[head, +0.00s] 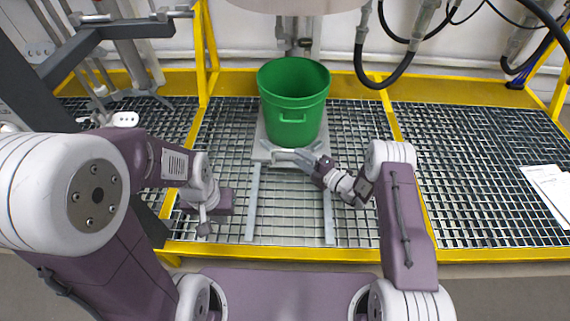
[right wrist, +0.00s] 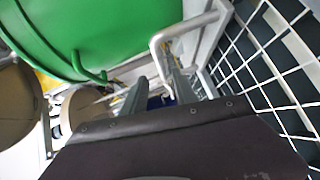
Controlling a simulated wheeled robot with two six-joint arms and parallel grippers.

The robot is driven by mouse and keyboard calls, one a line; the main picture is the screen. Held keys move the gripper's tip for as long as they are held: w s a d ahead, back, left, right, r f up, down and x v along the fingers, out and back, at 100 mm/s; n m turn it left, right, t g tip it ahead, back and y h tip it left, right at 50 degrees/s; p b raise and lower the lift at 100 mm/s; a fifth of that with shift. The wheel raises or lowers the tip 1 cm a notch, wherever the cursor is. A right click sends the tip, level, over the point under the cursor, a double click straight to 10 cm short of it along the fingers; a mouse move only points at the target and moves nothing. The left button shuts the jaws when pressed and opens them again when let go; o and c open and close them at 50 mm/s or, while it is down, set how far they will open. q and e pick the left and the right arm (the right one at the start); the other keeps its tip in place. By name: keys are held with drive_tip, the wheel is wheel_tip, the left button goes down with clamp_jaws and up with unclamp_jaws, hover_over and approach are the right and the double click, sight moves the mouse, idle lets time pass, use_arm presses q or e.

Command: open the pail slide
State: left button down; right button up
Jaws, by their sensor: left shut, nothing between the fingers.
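The green pail (head: 293,105) stands upright on the grey slide plate (head: 262,140), at the back middle of the grating in the head view. The slide's pale bar handle (head: 287,154) is at the plate's front edge. My right gripper (head: 304,157) is at the right part of this handle, its fingers apart. In the right wrist view the handle (right wrist: 186,34) is just beyond the fingertips (right wrist: 152,75), and the green pail (right wrist: 85,35) fills the upper left. I cannot tell whether the fingers touch the handle. My left gripper (head: 204,228) is shut and empty, low over the grating to the left.
Two grey rails (head: 252,203) run forward from the plate, and the grating between them is clear. Yellow frame bars (head: 320,255) edge the grating. A drum (head: 297,4) with an outlet hangs above the pail. Black hoses (head: 386,78) hang at the right back. White papers (head: 548,187) lie far right.

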sight(289, 150)
drive_tip(key=shift+m, duration=0.3)
drive_tip(key=b+x, duration=0.4)
drive_tip(key=x, duration=0.1)
drive_tip(key=f+b+x, duration=0.1)
drive_tip(key=b+x, duration=0.1)
drive_tip(key=x, duration=0.1)
drive_tip(key=shift+w+d, duration=0.2)
drive_tip(key=shift+w, duration=0.1)
drive_tip(key=shift+w+a+r+t, duration=0.15)
drive_tip(key=shift+w+a+t, duration=0.15)
drive_tip(key=shift+w, duration=0.05)
clamp_jaws()
idle(0.5)
